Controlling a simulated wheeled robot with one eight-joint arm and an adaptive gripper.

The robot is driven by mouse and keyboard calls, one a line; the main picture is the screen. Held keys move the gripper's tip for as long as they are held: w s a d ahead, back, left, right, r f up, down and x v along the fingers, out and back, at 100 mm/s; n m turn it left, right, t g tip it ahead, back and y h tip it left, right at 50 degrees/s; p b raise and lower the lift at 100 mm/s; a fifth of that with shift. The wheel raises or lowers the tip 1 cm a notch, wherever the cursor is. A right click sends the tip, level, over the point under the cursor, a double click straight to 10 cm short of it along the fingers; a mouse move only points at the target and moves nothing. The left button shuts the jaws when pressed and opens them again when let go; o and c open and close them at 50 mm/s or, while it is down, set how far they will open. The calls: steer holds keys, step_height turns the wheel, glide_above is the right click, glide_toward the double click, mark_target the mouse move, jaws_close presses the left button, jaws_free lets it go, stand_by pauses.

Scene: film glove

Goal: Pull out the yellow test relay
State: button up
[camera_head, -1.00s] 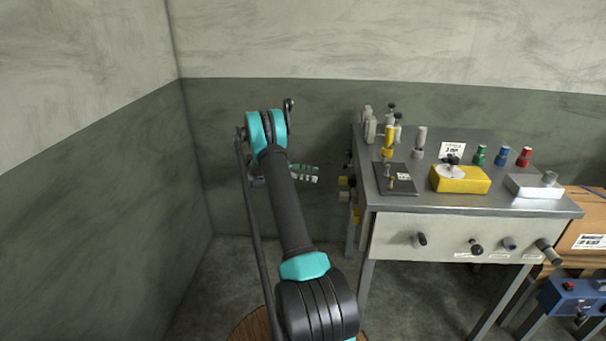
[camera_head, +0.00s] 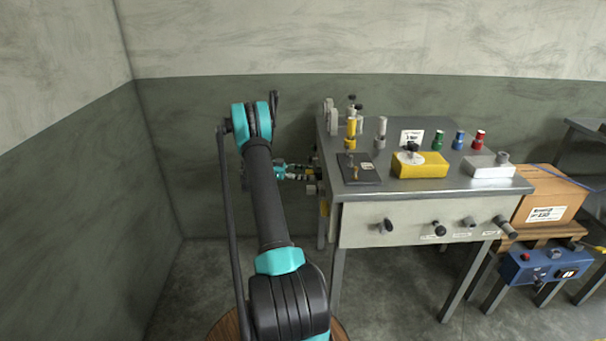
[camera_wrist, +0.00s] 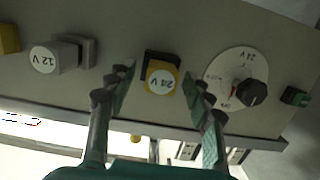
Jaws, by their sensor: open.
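In the wrist view, a yellow block with a round white "24 V" label (camera_wrist: 162,78) sits on the grey side panel, in a dark mount. My gripper (camera_wrist: 157,86) is open, with one finger on each side of this block and a gap visible at both sides. I cannot tell if the fingertips reach past its face. Another yellow block (camera_wrist: 9,39) is cut off at the left edge of the wrist view. In the head view my gripper (camera_head: 297,172) is at the left side of the metal bench (camera_head: 385,203), where the relay is hard to make out.
A grey "12 V" block (camera_wrist: 62,56) is left of my fingers, and a dial with a black knob (camera_wrist: 251,92) is close on the right. A green-tipped plug (camera_wrist: 295,96) is farther right. On the bench top stand a yellow box (camera_head: 420,170) and several coloured posts.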

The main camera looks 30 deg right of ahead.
jaws_close()
stand_by(0.6)
